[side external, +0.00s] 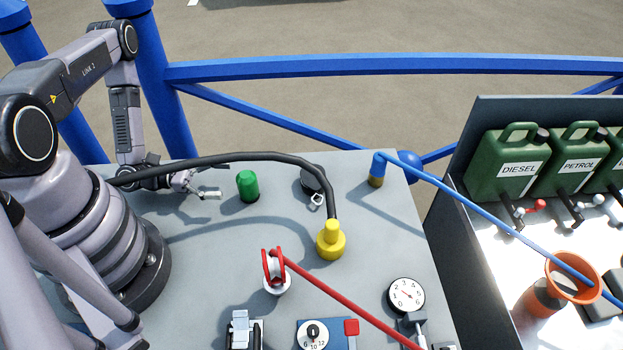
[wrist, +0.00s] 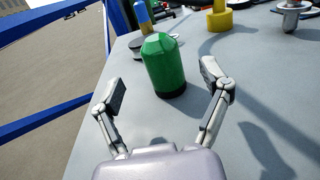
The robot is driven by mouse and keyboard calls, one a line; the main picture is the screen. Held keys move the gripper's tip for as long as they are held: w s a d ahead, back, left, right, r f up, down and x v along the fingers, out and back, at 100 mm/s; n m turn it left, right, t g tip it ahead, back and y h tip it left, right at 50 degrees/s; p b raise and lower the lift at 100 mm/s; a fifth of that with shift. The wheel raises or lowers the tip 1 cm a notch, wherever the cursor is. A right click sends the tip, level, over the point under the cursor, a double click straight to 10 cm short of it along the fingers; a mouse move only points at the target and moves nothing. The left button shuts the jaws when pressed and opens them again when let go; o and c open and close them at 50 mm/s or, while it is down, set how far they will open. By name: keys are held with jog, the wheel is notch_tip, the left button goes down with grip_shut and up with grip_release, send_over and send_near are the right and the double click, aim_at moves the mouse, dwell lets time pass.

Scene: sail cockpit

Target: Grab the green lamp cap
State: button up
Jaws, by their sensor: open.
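The green lamp cap (side external: 248,185) stands upright on the grey panel, just right of my gripper in the side external view. In the wrist view the green lamp cap (wrist: 163,64) stands ahead of my gripper, with a dark ring at its base. My gripper (wrist: 160,90) is open and empty, its two fingers spread to either side of the line to the cap. The cap lies a little beyond the fingertips and is not touched. In the side external view my gripper (side external: 208,193) is low over the panel, and one fingertip shows clearly.
A black cable runs above the panel to a yellow plug (side external: 331,242). A dark round fitting (side external: 313,180) and a blue-topped post (side external: 378,168) stand right of the cap. A red-roped winch (side external: 275,272) is nearer. Blue rails (side external: 380,66) border the far side.

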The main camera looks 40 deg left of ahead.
aim_at(245, 181)
jog(key=shift+x, duration=2.75)
jog(key=shift+c, duration=0.4)
jog(key=shift+s, duration=0.1)
jog(key=c, duration=1.2)
